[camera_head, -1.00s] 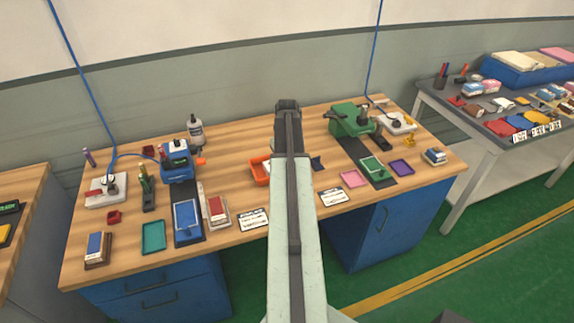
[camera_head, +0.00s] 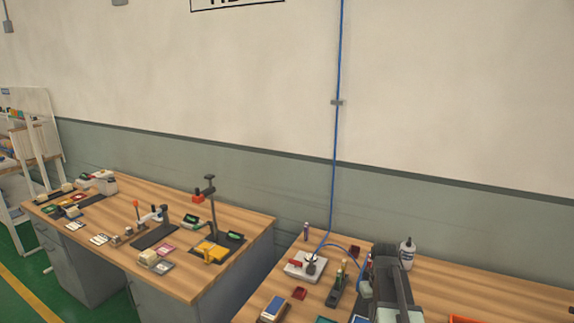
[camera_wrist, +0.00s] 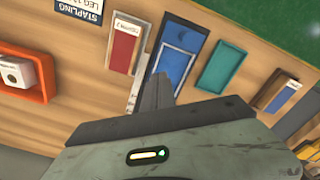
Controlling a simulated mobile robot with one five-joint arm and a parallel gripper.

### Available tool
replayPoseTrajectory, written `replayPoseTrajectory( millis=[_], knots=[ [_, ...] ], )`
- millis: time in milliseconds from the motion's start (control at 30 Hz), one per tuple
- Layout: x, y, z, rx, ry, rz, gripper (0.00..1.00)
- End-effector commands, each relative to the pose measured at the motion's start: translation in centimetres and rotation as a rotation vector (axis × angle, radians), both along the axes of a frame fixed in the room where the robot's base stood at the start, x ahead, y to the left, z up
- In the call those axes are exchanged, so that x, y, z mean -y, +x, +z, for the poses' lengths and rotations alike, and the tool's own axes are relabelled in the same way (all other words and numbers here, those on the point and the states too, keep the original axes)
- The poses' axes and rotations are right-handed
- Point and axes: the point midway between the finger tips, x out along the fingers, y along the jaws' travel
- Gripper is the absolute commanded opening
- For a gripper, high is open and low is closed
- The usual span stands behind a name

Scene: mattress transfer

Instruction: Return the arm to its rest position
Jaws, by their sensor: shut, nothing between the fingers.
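My arm (camera_head: 392,285) shows at the lower right of the head view, over the left part of the right-hand wooden workbench (camera_head: 485,285). My gripper (camera_wrist: 157,88) shows in the wrist view as narrow dark fingers, closed together and empty. It points down over the bench top, near the blue tray (camera_wrist: 176,66) on its dark base. I cannot tell how high the fingers are above the bench. The head view does not show the fingertips clearly.
A white bottle (camera_head: 407,254) stands behind my arm. A white-based device (camera_head: 305,266) with a blue hose stands to its left. In the wrist view, an orange bin (camera_wrist: 24,73), a red pad (camera_wrist: 122,50) and a teal tray (camera_wrist: 220,64) lie around the gripper. Another workbench (camera_head: 238,220) stands left.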

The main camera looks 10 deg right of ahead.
Motion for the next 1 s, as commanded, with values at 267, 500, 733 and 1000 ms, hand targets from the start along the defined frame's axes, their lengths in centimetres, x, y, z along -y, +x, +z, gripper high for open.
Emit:
replayPoseTrajectory(
  millis=[267,500,733,1000],
  knots=[
    [-20.7,-2.8,0.0,-0.001,0.0,0.211,0.0],
    [-22.4,-5.7,0.0,0.0,0.0,0.068,0.0],
    [-22.4,-5.6,0.0,0.0,0.0,0.055,0.0],
    [-22.4,-5.6,0.0,0.0,0.0,0.055,0.0]
  ],
)
